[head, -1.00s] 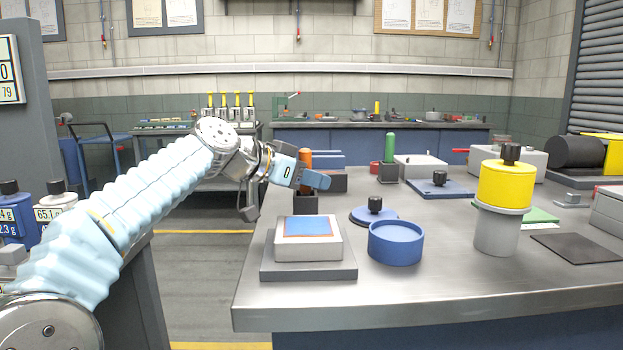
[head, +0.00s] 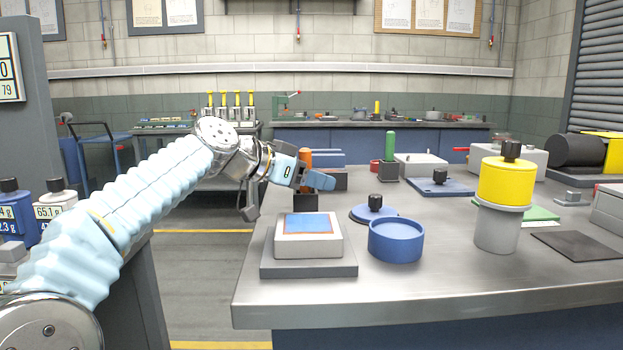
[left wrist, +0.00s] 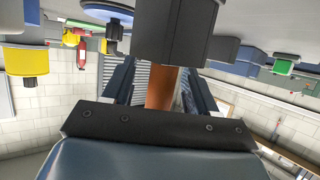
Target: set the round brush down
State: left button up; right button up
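The round brush shows as an upright orange handle (head: 306,157) at the left edge of the bench. Its lower end is hidden in or behind a dark square block (head: 305,202). My left gripper (head: 316,180) is at the handle, just above the block. In the left wrist view the brown-orange handle (left wrist: 160,88) is between the two fingers, with narrow gaps beside it, so the gripper looks open around it. The dark block (left wrist: 182,32) shows beyond the fingertips there. My right gripper is not in view.
A white box with a blue top (head: 309,245) stands on a grey plate in front. A blue round dish (head: 396,243), a blue lid with a black knob (head: 374,211) and a green-handled tool in a block (head: 389,148) are to the right.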

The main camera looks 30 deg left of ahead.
pick_arm(q)
jog(key=v, duration=1.3)
jog(key=shift+s+r, duration=0.2)
jog(key=shift+s, duration=0.1)
jog(key=shift+a, duration=0.15)
grip_shut()
dwell(1.1)
